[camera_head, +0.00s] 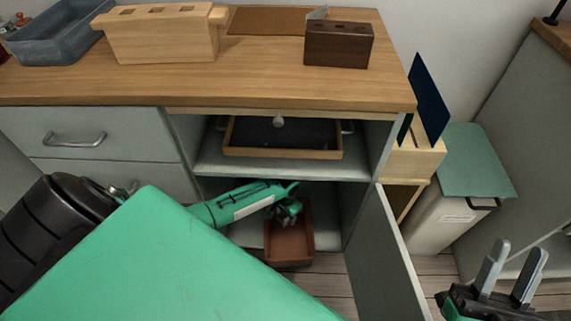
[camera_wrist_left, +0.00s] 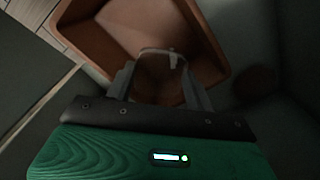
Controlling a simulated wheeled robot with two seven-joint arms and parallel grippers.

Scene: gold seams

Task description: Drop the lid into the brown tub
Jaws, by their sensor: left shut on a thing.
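The brown tub (camera_head: 289,246) stands on the floor of the open lower cabinet. It is open at the top and its inside is empty as far as I see. In the left wrist view the tub (camera_wrist_left: 212,42) lies just beyond my fingers. My left gripper (camera_head: 290,212) reaches into the cabinet at the tub's far end. In the left wrist view my left gripper (camera_wrist_left: 160,80) is shut on a clear, thin-edged piece, apparently the lid (camera_wrist_left: 162,54), held over the tub's opening. The lid is not distinct in the head view. My right gripper (camera_head: 514,268) is open and empty at the lower right.
A shelf above holds a dark-bottomed wooden tray (camera_head: 283,152). The cabinet door (camera_head: 384,262) stands open on the right. A wooden block (camera_head: 165,35), a dark block (camera_head: 339,45) and a grey-blue bin (camera_head: 58,35) are on the counter. A green-lidded bin (camera_head: 470,165) stands right.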

